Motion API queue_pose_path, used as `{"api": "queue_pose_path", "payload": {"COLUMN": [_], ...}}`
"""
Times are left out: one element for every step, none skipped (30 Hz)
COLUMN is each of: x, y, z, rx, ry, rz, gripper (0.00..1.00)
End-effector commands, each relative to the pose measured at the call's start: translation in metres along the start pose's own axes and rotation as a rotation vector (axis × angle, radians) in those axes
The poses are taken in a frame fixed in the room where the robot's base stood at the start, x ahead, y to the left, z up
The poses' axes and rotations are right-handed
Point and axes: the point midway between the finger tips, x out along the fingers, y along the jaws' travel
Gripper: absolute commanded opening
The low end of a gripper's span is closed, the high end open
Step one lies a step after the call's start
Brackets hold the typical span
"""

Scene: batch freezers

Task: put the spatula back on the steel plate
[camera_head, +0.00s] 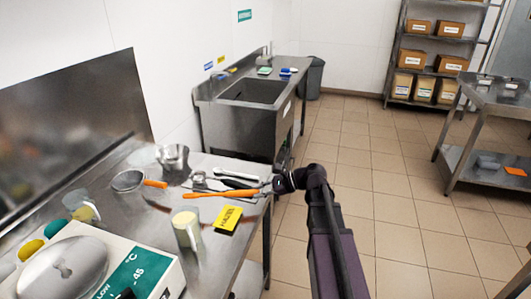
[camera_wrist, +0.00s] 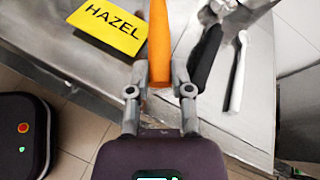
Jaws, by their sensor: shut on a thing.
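My gripper (camera_head: 268,188) is at the right edge of the steel counter, shut on a long orange spatula (camera_head: 212,194). In the wrist view the spatula's orange part (camera_wrist: 159,35) runs up from between the fingertips (camera_wrist: 160,80); its far end is out of that frame. In the head view it reaches left over the counter; I cannot tell whether it touches. A pale flat plate (camera_wrist: 250,127) lies to the right of my fingers in the wrist view. A black-handled tool (camera_wrist: 205,60) and a white-handled tool (camera_wrist: 238,70) lie on it.
An orange-handled strainer (camera_head: 130,181) and a steel jug (camera_head: 173,157) are farther left. A white-and-green unit (camera_head: 140,268) fills the front left.

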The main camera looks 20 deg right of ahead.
Motion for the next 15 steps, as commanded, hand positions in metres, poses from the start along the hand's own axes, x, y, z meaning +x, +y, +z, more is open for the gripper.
{"api": "queue_pose_path", "payload": {"x": [-0.001, -0.001, -0.002, -0.002, -0.003, -0.003, -0.004, -0.004, -0.005, -0.005, -0.006, -0.007, -0.008, -0.009, -0.011], "y": [-0.003, -0.004, -0.008, -0.011, -0.014, -0.02, -0.025, -0.03, -0.038, -0.044, -0.051, -0.06, -0.068, -0.075, -0.086], "z": [-0.001, -0.001, -0.002, -0.003, -0.004, -0.005, -0.006, -0.007, -0.009, -0.011, -0.013, -0.015, -0.017, -0.019, -0.022], "rx": [0.0, 0.0, -0.001, -0.001, -0.002, -0.003, -0.004, -0.005, -0.007, -0.009, -0.01, -0.013, -0.015, -0.017, -0.02], "ry": [0.003, 0.005, 0.009, 0.014, 0.018, 0.025, 0.032, 0.039, 0.05, 0.058, 0.067, 0.08, 0.091, 0.102, 0.117], "rz": [-0.005, -0.009, -0.016, -0.023, -0.031, -0.043, -0.054, -0.066, -0.085, -0.099, -0.115, -0.138, -0.155, -0.174, -0.199], "gripper": [0.0, 0.0, 0.0, 0.0, 0.0, 0.0, 0.0, 0.0, 0.0, 0.0, 0.0, 0.0, 0.0, 0.0, 0.0]}}
